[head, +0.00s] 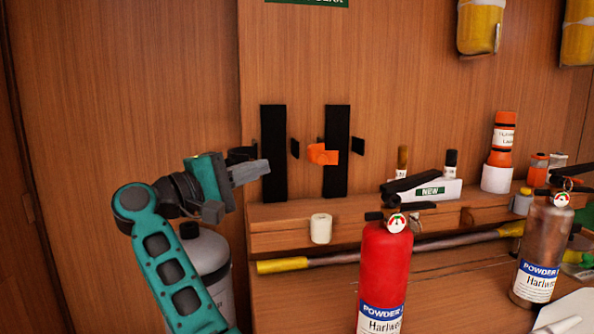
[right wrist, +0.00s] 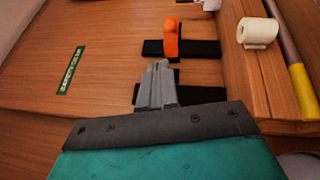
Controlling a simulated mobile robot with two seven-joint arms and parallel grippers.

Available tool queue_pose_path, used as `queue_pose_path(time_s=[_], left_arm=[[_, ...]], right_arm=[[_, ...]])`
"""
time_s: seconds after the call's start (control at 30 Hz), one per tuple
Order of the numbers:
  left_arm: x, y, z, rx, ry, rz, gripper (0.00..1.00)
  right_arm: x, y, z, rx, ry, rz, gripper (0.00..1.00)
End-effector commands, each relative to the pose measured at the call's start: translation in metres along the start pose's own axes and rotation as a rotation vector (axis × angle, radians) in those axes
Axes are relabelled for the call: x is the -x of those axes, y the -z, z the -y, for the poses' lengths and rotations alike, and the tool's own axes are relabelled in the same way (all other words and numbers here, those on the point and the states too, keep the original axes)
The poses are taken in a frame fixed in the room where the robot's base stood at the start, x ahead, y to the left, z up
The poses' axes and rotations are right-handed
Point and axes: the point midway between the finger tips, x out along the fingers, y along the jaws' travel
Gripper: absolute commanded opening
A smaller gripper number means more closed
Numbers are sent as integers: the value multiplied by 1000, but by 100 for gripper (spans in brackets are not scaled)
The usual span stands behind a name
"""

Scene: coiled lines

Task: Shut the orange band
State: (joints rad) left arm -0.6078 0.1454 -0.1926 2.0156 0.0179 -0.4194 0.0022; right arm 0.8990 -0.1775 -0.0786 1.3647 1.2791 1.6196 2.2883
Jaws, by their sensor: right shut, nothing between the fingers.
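The orange band (head: 322,154) is a small curved piece on the right one of two upright black strips (head: 336,180) on the wooden wall panel. In the right wrist view the band (right wrist: 172,40) stands out from its black strip (right wrist: 205,49). I cannot tell whether its ends meet. My right gripper (head: 266,168) is shut and empty, in front of the left black strip (head: 273,125), to the left of the band and apart from it. In the right wrist view my fingertips (right wrist: 158,66) point toward the band. My left gripper is not in view.
A white roll (head: 320,229) sits on the wooden ledge below the strips. A red extinguisher (head: 385,270) stands in front, and a grey cylinder (head: 208,255) is behind my arm. A yellow-ended pole (head: 283,265) lies along the bench. Wall space above the strips is clear.

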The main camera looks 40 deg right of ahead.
Motion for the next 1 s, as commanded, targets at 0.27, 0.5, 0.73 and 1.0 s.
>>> queue_pose_path(time_s=[0.27, 0.5, 0.73, 1.0], left_arm=[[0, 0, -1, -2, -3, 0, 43], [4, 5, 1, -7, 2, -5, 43], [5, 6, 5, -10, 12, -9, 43], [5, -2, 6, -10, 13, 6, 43]], right_arm=[[-10, -3, 8, -76, 97, 37, 0], [-54, -6, 11, -75, 91, 37, 0], [-86, -6, 15, -74, 91, 35, 0], [-96, -6, 17, -74, 92, 33, 0]])
